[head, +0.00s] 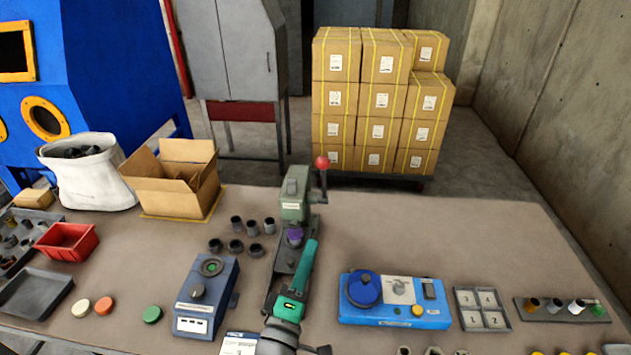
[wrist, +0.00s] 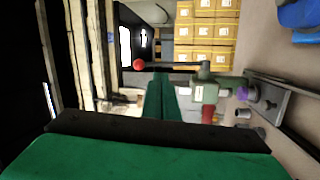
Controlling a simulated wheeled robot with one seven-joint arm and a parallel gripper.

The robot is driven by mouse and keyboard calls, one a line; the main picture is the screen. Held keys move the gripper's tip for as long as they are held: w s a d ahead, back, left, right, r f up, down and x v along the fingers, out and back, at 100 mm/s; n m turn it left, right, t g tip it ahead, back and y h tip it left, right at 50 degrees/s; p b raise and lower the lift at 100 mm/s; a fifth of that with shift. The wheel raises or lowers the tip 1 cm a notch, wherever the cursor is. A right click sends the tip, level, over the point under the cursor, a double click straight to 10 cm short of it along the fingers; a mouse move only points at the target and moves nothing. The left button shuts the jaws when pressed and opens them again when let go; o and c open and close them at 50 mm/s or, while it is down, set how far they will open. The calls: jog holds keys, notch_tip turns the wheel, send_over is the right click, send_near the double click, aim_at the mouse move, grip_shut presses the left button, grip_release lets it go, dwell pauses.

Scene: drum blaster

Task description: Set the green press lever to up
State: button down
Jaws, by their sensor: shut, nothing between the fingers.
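The green press (head: 294,208) stands on the bench, slightly left of centre in the head view. Its lever has a red ball knob (head: 322,163) and a dark rod, pointing upward from the press's right side. In the wrist view, which is turned sideways, the press (wrist: 205,92) is right of the fingers and the red knob (wrist: 139,65) lies to the left along the rod. My gripper (head: 313,244) is in front of the press, below the knob in the picture. Its green fingers (wrist: 162,80) are shut and empty, near the rod; contact cannot be told.
A dark blue tester (head: 206,296) stands left of my arm, and a blue device (head: 394,299) stands to the right. Several dark cups (head: 236,246) are left of the press. An open cardboard box (head: 172,181) is further left. Bench right of the press is clear.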

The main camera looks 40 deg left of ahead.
notch_tip(320, 180, up, 5)
jog(key=a+n+t, duration=0.1)
jog(key=a, duration=0.2)
send_near(319, 162)
jog(key=x, duration=0.3)
jog(key=f+x, duration=0.1)
jog(key=x, duration=0.1)
jog(key=shift+w, duration=0.55)
jog(key=shift+w+a+r, duration=0.4)
jog(key=shift+w+r, duration=0.2)
jog(key=shift+r, duration=0.25)
